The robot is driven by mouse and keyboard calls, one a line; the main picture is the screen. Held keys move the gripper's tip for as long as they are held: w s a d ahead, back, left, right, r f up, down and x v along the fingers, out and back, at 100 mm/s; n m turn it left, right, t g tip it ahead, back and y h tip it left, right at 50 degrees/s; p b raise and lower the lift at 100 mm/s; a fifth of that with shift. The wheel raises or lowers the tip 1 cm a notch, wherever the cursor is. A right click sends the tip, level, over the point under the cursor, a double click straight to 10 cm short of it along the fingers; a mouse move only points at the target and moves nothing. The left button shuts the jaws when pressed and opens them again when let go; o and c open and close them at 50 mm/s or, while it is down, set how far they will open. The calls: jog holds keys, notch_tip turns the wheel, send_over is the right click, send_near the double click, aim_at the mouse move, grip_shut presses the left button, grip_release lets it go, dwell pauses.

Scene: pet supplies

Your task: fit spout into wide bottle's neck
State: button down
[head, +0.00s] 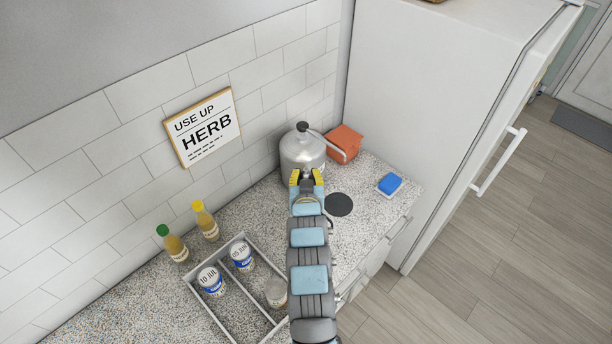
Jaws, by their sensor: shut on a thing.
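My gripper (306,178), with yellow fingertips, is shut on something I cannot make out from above. Its fingertips overlap the lower front of a metal vessel (302,150) with a black knob and a curved grey tube or handle. I cannot tell whether they touch it. I cannot clearly pick out the spout; the gripper may hide it. A green-topped bottle (173,244) and a yellow-topped bottle (206,222) stand upright by the wall. I cannot tell which is the wide bottle.
A divided tray (203,304) holds two labelled cans (212,281), (242,256). An orange block (346,142) is beside the metal vessel. A dark disc (339,204) and a blue sponge (389,183) lie to the right. A white fridge (435,100) bounds the counter.

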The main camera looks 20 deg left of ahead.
jog(key=shift+f+b, duration=1.3)
jog(key=shift+f, duration=1.55)
jog(key=shift+f+b, duration=1.45)
jog(key=shift+f, duration=1.25)
jog(key=c, duration=0.8)
grip_release()
jog(key=shift+c, duration=0.2)
jog(key=shift+s, duration=0.1)
jog(key=v, duration=1.2)
